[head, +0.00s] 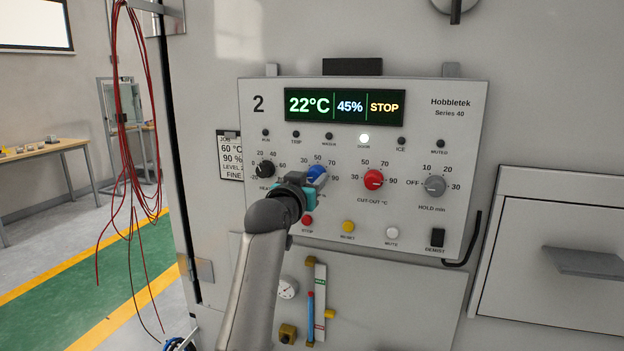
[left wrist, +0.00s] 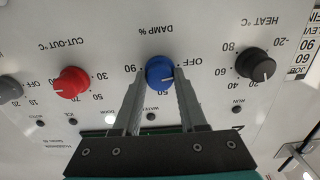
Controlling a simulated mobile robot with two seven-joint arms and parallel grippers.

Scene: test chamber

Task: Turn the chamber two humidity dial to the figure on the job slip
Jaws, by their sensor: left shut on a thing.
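The blue humidity dial (head: 317,174), marked DAMP % in the left wrist view (left wrist: 160,72), is on the chamber two panel (head: 455,125). My left gripper (left wrist: 160,78) is shut on it, one finger on each side. Its white pointer line is near the 50 mark; the 90 mark is to the left in the upside-down wrist view. The fingers hide part of the scale. The job slip (head: 230,160), left of the panel, reads 60 °C, 90 %, and is partly cut off by the panel edge. The display (head: 345,105) reads 22°C, 45%, STOP. My right gripper is not in view.
A black heat dial (head: 265,169) and red cut-out dial (head: 373,180) flank the blue one, with a grey hold dial (head: 434,186) farther right. Push buttons, including a yellow one (head: 348,227), sit below. Red wires (head: 127,120) hang at left. The door lamp (head: 364,138) is lit.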

